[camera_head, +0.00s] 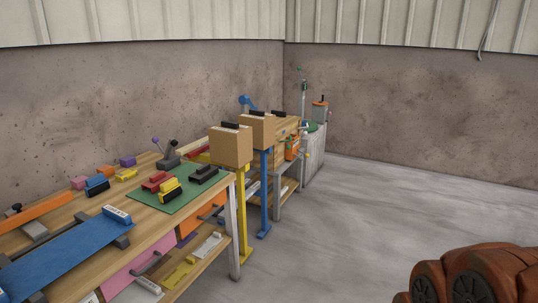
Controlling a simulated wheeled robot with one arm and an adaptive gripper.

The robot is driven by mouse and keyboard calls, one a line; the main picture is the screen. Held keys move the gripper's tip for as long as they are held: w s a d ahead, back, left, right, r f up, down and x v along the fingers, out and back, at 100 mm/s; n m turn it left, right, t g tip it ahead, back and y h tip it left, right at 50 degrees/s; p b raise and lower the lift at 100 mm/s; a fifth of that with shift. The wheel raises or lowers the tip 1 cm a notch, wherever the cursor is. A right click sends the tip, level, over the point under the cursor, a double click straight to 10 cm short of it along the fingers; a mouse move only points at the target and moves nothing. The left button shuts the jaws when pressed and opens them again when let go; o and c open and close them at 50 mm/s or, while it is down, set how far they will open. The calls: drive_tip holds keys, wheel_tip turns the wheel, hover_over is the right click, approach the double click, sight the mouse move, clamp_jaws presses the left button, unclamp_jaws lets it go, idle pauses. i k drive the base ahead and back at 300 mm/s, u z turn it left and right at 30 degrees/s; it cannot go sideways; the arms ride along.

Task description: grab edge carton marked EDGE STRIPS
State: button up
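Two tan cartons stand beside the workbench's far right end. The nearer carton (230,147) sits on top of a yellow post stand (242,215), with a dark strip and a light patch on its top. The farther carton (257,130) sits on a blue post stand (265,195), also with a dark piece on top. No EDGE STRIPS marking can be read on either, so I cannot tell which is the edge carton. My gripper is not in view.
A wooden workbench (140,205) along the left wall holds a blue strip (65,252), a green mat (187,197) and several small coloured blocks. A second bench and grey cabinet (314,152) stand behind. A reddish-brown rounded object (480,262) fills the lower right. Grey floor between is clear.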

sight(231, 145)
drive_tip(key=u, duration=0.15)
drive_tip(key=i, duration=2)
drive_tip(key=u, duration=0.35)
drive_tip(key=i, duration=1.8)
drive_tip(key=u, duration=0.15)
